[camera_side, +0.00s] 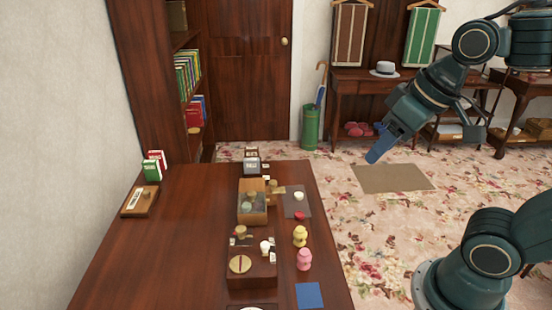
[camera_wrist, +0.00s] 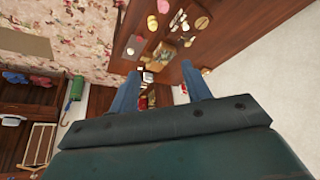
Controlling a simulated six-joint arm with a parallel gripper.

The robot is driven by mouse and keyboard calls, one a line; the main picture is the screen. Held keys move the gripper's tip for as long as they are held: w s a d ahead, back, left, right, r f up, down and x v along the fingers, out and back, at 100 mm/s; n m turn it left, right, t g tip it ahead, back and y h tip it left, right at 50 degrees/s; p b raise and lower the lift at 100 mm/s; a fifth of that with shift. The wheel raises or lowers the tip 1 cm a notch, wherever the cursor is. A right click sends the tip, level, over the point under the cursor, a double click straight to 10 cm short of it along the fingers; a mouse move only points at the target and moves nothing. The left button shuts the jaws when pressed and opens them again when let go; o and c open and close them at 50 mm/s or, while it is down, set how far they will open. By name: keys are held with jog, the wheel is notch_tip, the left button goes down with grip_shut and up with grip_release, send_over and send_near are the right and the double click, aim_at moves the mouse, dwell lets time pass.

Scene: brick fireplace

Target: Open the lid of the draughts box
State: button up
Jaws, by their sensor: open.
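My gripper (camera_side: 378,151) is high in the air, right of the table and well apart from everything on it. In the wrist view its two blue fingers (camera_wrist: 162,80) stand wide apart with nothing between them. A light wooden box (camera_side: 252,217) with small pieces in it stands mid-table; its top looks open. It also shows in the wrist view (camera_wrist: 164,52). A dark wooden box (camera_side: 252,275) stands nearer the camera, with a round yellowish disc (camera_side: 240,264) and small pieces on top. I cannot tell which is the draughts box, or make out its lid.
A grey mat (camera_side: 297,208) holds small pieces. A small dark box (camera_side: 252,162) stands at the far end.

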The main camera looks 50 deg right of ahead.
jog(key=w+r+m+g, duration=0.1)
jog(key=w+r, duration=0.1)
jog(key=w, duration=0.7)
jog(key=m+g, duration=0.4)
jog(key=m, duration=0.1)
send_over(251, 193)
notch_tip(251, 193, down, 19)
jog(key=shift+r, duration=0.15)
notch_tip(251, 193, down, 14)
jog(key=shift+r, duration=0.1)
